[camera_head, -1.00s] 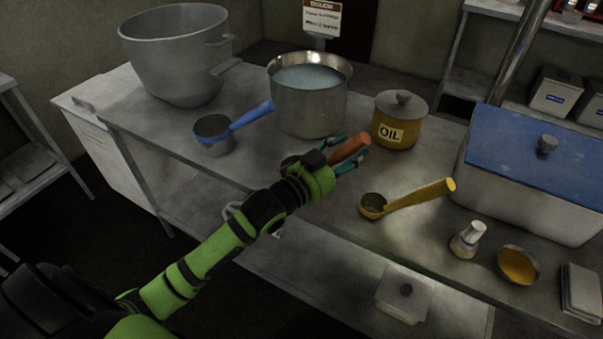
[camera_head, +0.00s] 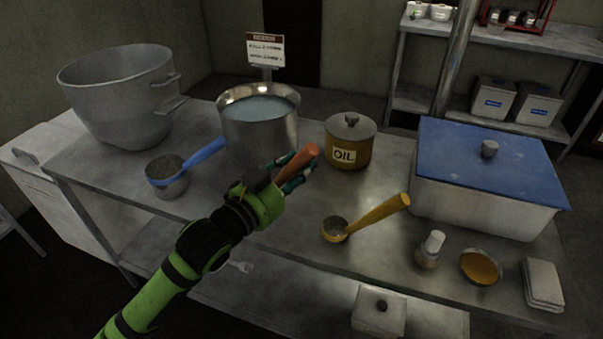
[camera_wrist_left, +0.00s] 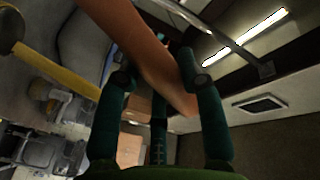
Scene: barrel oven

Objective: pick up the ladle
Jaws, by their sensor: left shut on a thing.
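My left gripper (camera_head: 290,173) is shut on the orange-brown handle (camera_head: 299,161) of a utensil, in front of the steel pot. The wrist view shows the same handle (camera_wrist_left: 150,52) running between the teal fingers of my left gripper (camera_wrist_left: 161,82). The utensil's bowl is hidden behind the gripper in the head view, so I cannot tell whether it is clear of the table. A blue-handled ladle (camera_head: 168,178) sits on the table at left. A yellow ladle (camera_head: 338,229) rests right of the gripper. My right gripper is not in view.
A steel pot of pale liquid (camera_head: 262,135) and an OIL pot (camera_head: 349,148) stand close behind the gripper. A large pot (camera_head: 115,95) is at back left. A blue-lidded bin (camera_head: 490,205), a shaker (camera_head: 428,253) and a sauce bowl (camera_head: 481,268) are at right.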

